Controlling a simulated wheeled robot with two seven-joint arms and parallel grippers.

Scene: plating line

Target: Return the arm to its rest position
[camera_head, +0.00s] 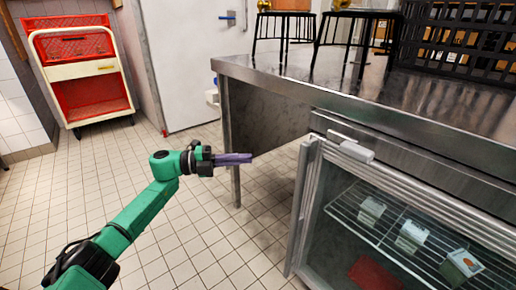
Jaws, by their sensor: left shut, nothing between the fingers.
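My left arm is green and reaches in from the lower left. Its gripper (233,159) is shut and empty, with the purple-grey fingers together and pointing right. It hangs in the air over the tiled floor, in front of the steel counter's left end and apart from the fridge door. My right gripper is not in view.
A steel counter (300,88) bears black stands (284,27) and a black crate (455,45). Below it, a glass-fronted fridge (312,195) holds cartons (412,236) on a wire shelf. A cart with red crates (75,45) stands far left. The floor (60,200) is clear at left.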

